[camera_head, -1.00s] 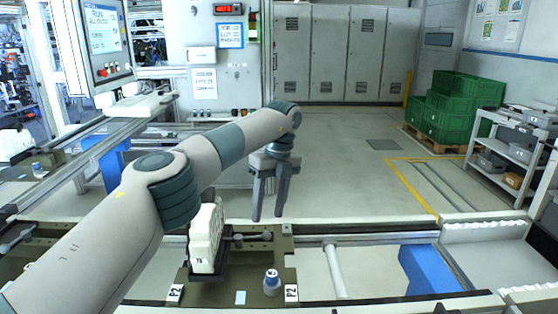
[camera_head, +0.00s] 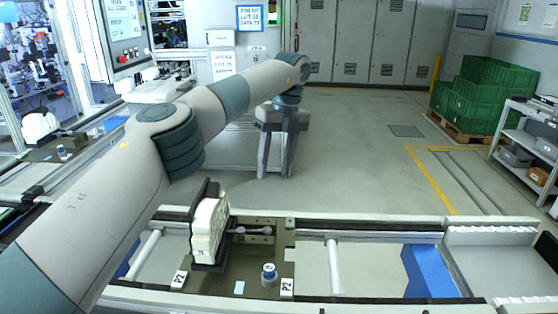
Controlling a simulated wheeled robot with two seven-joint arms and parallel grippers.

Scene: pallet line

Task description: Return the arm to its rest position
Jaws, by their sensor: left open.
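My left arm comes in from the left and reaches across the middle of the view. Its left gripper (camera_head: 276,172) points down with its two fingers apart and nothing between them. It hangs above and beyond the pallet (camera_head: 262,283) on the line, clear of the things on it. The pallet, marked P2, carries a white block-like part (camera_head: 210,228) standing against a dark upright plate, a grey lever (camera_head: 252,231) and a small blue-and-white knob (camera_head: 269,274). My right gripper is not in view.
Another pallet with a white part (camera_head: 40,126) is at the left. Green crates (camera_head: 487,95) and a shelf trolley (camera_head: 524,150) stand at the right. The middle floor is clear.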

